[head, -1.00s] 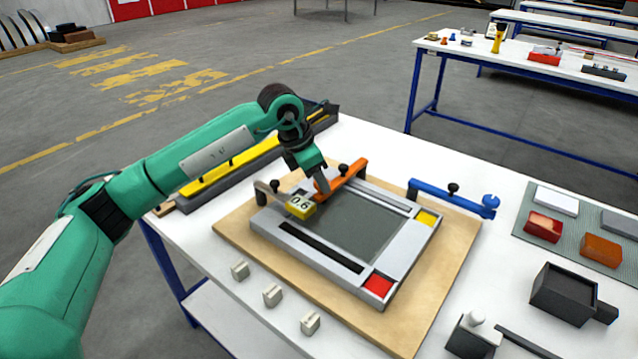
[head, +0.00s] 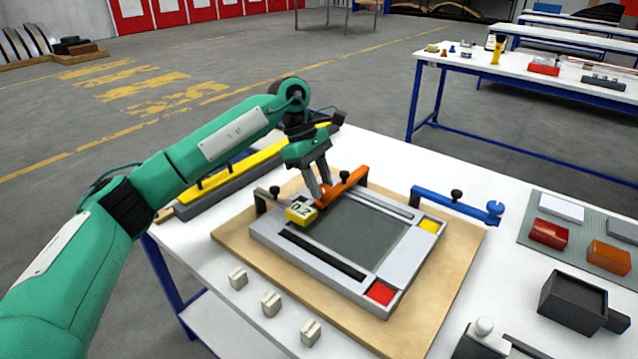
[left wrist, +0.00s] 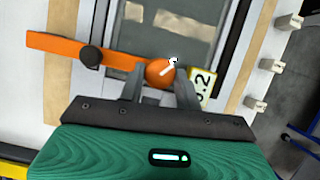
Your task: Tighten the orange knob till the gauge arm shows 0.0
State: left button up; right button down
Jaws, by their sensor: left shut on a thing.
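The orange knob (left wrist: 161,72) sits at the end of the orange clamp arm (head: 346,184) and has a white pointer mark on top. My left gripper (head: 321,199) is shut on the orange knob, and its two fingers (left wrist: 160,84) stand on either side of it in the left wrist view. The yellow gauge block (head: 300,211) beside the knob reads 0.2, and part of it also shows in the left wrist view (left wrist: 200,88). The gauge is at the corner of the grey frame (head: 405,262). My right gripper is not in view.
A blue clamp arm (head: 455,204) lies right of the frame, and a grey clamp (head: 262,198) stands left of it. Several small beige blocks (head: 271,303) line the front edge. A yellow bar (head: 230,176) lies behind. A black box (head: 577,298) stands at right.

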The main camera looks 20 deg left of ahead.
pick_arm(q)
jog(key=m+g, duration=0.1)
jog(key=m, duration=0.1)
jog(key=shift+w+m, duration=0.1)
jog(key=shift+m, duration=0.3)
jog(key=shift+m+y, duration=0.3)
jog(key=shift+m, duration=0.2)
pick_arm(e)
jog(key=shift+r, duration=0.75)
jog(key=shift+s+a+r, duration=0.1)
pick_arm(q)
jog(key=o, duration=1)
jog(key=shift+d, duration=0.1)
jog(key=shift+c, duration=0.2)
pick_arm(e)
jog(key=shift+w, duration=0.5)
pick_arm(q)
jog(key=shift+r, duration=0.1)
